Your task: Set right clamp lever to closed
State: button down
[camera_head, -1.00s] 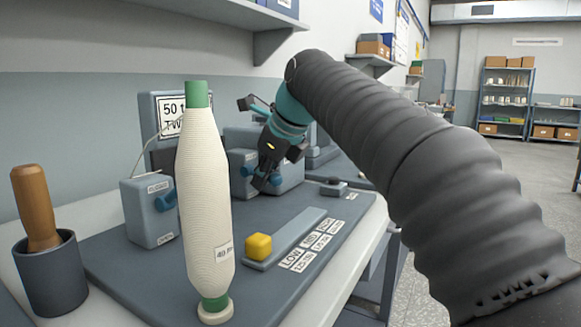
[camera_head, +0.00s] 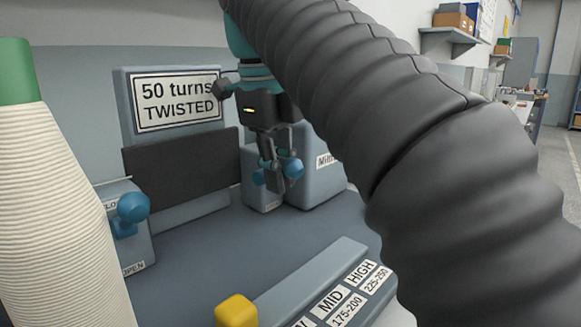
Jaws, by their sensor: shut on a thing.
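The right clamp (camera_head: 262,199) is a grey-blue block standing behind the slider strip, partly hidden by my gripper. Its lever has a blue knob (camera_head: 294,169), and a bit of blue also shows on the other side of the fingers. My gripper (camera_head: 279,178) points down in front of this block, and its dark fingers are closed around the lever. The right clamp's labels are hidden, so I cannot tell the lever's exact setting. The left clamp (camera_head: 137,246) has a blue lever (camera_head: 128,213) and an OPEN label low on its front.
A large thread bobbin (camera_head: 55,220) stands close at left. A yellow slider knob (camera_head: 237,312) sits on a strip (camera_head: 320,280) beside LOW, MID and HIGH labels. A sign (camera_head: 178,100) reads "50 turns TWISTED" above a dark panel (camera_head: 180,166). My arm covers the right side.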

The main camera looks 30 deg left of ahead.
jog(key=shift+f, duration=0.15)
jog(key=c, duration=1.2)
grip_release()
